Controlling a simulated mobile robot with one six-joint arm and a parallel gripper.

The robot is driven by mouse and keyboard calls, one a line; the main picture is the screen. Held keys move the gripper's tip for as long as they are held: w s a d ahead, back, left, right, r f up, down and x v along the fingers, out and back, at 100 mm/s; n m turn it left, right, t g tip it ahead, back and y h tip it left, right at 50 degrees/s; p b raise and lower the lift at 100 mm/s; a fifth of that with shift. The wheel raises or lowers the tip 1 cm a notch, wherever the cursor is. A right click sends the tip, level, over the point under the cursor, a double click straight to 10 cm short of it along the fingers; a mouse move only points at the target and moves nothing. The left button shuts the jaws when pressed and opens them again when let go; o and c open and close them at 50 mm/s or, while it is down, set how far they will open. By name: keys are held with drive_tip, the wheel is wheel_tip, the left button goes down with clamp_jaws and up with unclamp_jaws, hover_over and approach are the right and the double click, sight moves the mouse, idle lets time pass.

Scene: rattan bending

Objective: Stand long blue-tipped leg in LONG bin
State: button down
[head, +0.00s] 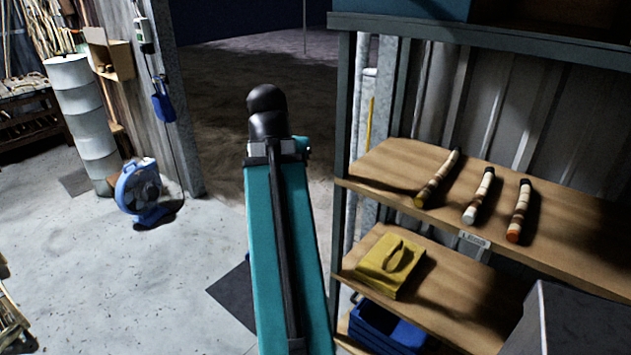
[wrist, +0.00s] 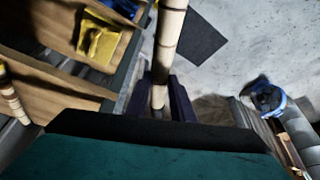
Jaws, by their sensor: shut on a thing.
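In the wrist view, my gripper (wrist: 160,98) has its two dark fingers closed around a pale, banded rattan leg (wrist: 168,45). The leg runs up out of the top of the picture, and its coloured tip does not show, so I cannot tell its colour. In the head view, my teal arm stands up in the middle, and the gripper and held leg are not seen. I see no bin that I can make out as the LONG bin.
In the head view, a wooden shelf (head: 570,235) at right holds three legs with yellow (head: 437,178), white (head: 478,195) and orange (head: 519,210) ends. A yellow block (head: 385,268) and blue crate (head: 375,330) sit below. A blue fan (head: 140,190) stands left on open floor.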

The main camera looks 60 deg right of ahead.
drive_tip(key=w+a+f+n+t+y, duration=0.15)
drive_tip(key=w+a+n, duration=0.25)
drive_tip(key=w+a, duration=0.6)
drive_tip(key=w+a+f+n+t, duration=0.1)
drive_tip(key=w+a+f+n, duration=0.25)
drive_tip(key=w+a, duration=0.65)
drive_tip(key=w+a+f+n+y, duration=0.1)
drive_tip(key=w+a+n, duration=0.1)
drive_tip(key=w+a, duration=0.3)
drive_tip(key=w+a+f+n, duration=0.1)
drive_tip(key=w+a+n, duration=0.2)
drive_tip(key=a, duration=0.8)
drive_tip(key=w+a+f+n+y, duration=0.1)
drive_tip(key=w+a+f+n, duration=0.1)
drive_tip(key=w+a, duration=0.5)
drive_tip(key=shift+a+t+y, duration=0.35)
drive_tip(key=shift+a+t, duration=0.1)
drive_tip(key=shift+a, duration=0.35)
drive_tip(key=shift+d+n, duration=0.15)
drive_tip(key=shift+n, duration=0.1)
